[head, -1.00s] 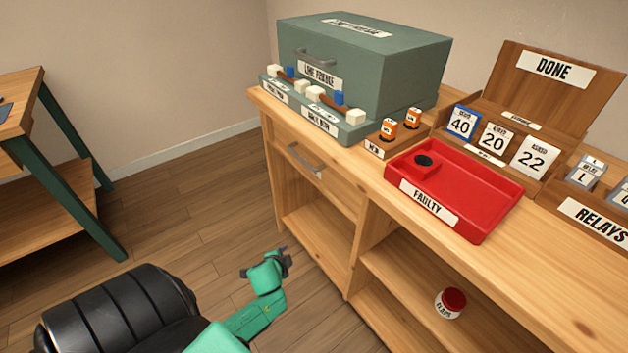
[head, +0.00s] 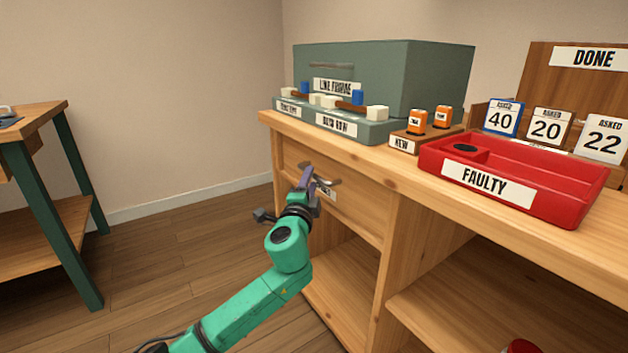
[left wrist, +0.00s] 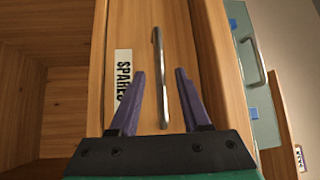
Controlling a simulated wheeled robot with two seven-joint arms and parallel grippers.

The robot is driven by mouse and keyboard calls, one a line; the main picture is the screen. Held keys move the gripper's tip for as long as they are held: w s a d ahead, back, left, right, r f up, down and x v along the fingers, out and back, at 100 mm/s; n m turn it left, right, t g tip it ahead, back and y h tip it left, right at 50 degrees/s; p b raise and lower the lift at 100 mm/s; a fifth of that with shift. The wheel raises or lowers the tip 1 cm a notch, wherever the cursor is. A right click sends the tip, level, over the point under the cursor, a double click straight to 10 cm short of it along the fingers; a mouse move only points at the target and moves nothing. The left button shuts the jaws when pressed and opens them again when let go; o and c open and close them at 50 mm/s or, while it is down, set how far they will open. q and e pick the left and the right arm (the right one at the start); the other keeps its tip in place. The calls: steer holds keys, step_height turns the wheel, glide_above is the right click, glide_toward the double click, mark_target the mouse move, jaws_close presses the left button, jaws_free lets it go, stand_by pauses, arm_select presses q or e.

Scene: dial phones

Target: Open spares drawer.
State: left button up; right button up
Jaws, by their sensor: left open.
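The spares drawer (head: 354,213) is a wooden front under the bench top, and it looks shut. Its label (left wrist: 122,80) shows in the left wrist view, partly hidden by a finger. The drawer's grey bar handle (left wrist: 160,80) runs between my finger lines in the left wrist view. My left gripper (head: 313,177) is open in front of the drawer, with its purple fingers (left wrist: 158,85) on either side of the handle's near part. I cannot tell whether the fingers touch the handle. My right gripper is not in view.
On the bench (head: 400,168) stand a grey-green line frame box (head: 430,80), a red faulty tray (head: 545,205), orange parts in a holder and number cards. Open shelves lie below. Another table (head: 40,120) stands left, with free floor between.

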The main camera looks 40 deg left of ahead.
arm_select(q)
steer(key=x, duration=0.3)
steer(key=shift+w+a, duration=0.1)
steer(key=shift+w, duration=0.05)
jaws_close()
stand_by(1.2)
